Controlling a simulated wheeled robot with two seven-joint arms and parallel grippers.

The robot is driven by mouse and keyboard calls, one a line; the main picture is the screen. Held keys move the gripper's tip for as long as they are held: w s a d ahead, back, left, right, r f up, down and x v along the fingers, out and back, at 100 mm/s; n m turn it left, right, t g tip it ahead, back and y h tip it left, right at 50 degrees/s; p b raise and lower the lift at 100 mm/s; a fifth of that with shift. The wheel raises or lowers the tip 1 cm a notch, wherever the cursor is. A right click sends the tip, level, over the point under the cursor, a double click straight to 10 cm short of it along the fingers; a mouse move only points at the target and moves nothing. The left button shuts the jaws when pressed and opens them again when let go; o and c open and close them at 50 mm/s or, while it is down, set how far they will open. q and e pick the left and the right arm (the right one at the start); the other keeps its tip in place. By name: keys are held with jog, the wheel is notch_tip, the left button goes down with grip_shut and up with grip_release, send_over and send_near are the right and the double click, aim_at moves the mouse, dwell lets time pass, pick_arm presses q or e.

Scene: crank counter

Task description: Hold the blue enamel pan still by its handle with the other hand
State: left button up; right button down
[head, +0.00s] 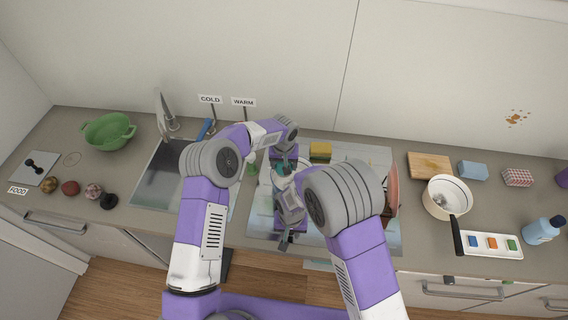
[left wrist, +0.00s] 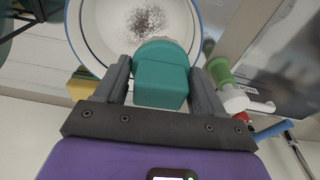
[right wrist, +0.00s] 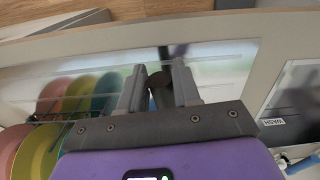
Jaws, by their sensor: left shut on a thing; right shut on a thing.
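The blue-rimmed enamel pan shows in the left wrist view (left wrist: 98,30), with a white inside and a dark speckled patch. In the head view my arms hide most of it. My left gripper (left wrist: 160,75) is shut on a teal scrubber (left wrist: 160,82), which is over the pan's inside; I cannot tell whether it touches the dirt. My right gripper (right wrist: 158,85) is shut on a dark handle (right wrist: 161,92), seen nearly end-on between its fingers. In the head view my right gripper (head: 285,238) is at the counter's front side, below the left one.
The sink (head: 160,180) is at left, with a green colander (head: 108,132) beyond it. A yellow-green sponge (head: 320,150) lies behind my arms. Colored plates (right wrist: 65,100) stand in a rack. Another white pan (head: 446,192) with a black handle stands at right, near a blue bottle (head: 541,232).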

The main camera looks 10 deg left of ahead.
dwell(0.3)
pick_arm(q)
jog(key=d, duration=0.1)
jog(key=w+d, duration=0.1)
jog(key=w+d+f, duration=0.1)
jog(key=shift+d, duration=0.15)
jog(key=shift+s, duration=0.1)
dwell(0.3)
jog(key=shift+f, duration=2.5)
jog(key=o, duration=0.3)
jog(key=c, duration=0.6)
